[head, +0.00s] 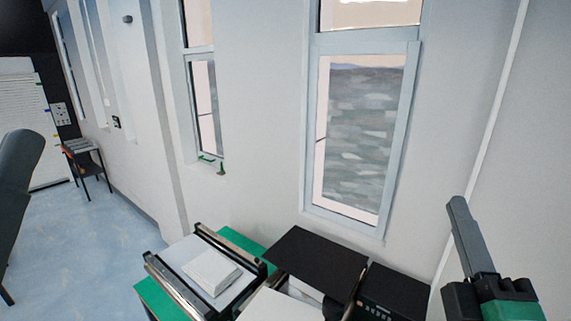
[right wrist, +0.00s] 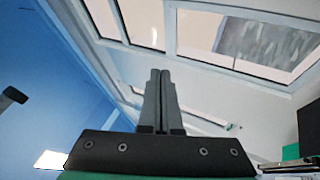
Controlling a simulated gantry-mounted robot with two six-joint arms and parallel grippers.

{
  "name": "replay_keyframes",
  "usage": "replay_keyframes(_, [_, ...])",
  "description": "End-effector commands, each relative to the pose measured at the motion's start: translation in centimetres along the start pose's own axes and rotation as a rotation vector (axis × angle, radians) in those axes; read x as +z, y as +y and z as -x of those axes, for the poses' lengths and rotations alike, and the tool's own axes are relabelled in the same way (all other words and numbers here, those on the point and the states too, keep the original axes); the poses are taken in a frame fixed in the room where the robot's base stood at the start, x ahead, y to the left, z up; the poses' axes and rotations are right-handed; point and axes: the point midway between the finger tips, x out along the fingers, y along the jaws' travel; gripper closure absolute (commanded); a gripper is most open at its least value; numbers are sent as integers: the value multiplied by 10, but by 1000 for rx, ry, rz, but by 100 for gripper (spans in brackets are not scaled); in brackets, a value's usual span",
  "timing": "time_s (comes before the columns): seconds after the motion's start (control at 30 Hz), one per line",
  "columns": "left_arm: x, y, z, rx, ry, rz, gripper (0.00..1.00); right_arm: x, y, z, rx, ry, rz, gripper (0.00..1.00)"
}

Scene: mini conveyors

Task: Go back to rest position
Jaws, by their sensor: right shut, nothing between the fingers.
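My right gripper (head: 458,203) is raised at the right side of the head view, in front of the white wall and above the conveyor area. In the right wrist view, its two dark fingers (right wrist: 159,74) lie together, shut, with nothing between them. The fingers stand clear of any object, with windows and wall behind them. My left gripper does not show in either view.
A mini conveyor (head: 163,283) with a white block (head: 211,271) on it stands at the bottom middle. A black-topped unit (head: 318,262) and a black box (head: 394,292) stand beside it. Windows (head: 361,138) line the wall. Open blue floor (head: 75,245) lies left.

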Motion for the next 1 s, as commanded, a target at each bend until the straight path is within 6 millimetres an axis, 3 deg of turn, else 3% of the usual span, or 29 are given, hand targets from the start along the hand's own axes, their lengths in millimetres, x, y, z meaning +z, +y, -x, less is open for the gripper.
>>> replay_keyframes(0.03, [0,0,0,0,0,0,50,-5,49,4,101,38,-214,100])
replay_keyframes(0.1, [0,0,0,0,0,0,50,-10,103,18,206,130,-551,100])
replay_keyframes(0.2, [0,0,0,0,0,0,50,-16,148,40,261,282,-990,100])
replay_keyframes(0.23, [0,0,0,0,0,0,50,-18,154,45,254,323,-1106,100])
replay_keyframes(0.4, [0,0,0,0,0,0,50,-26,161,54,164,451,-1573,100])
replay_keyframes(0.5, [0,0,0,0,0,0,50,-26,160,54,138,465,-1688,100])
replay_keyframes(1.0, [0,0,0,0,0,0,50,-25,159,53,131,465,-1718,100])
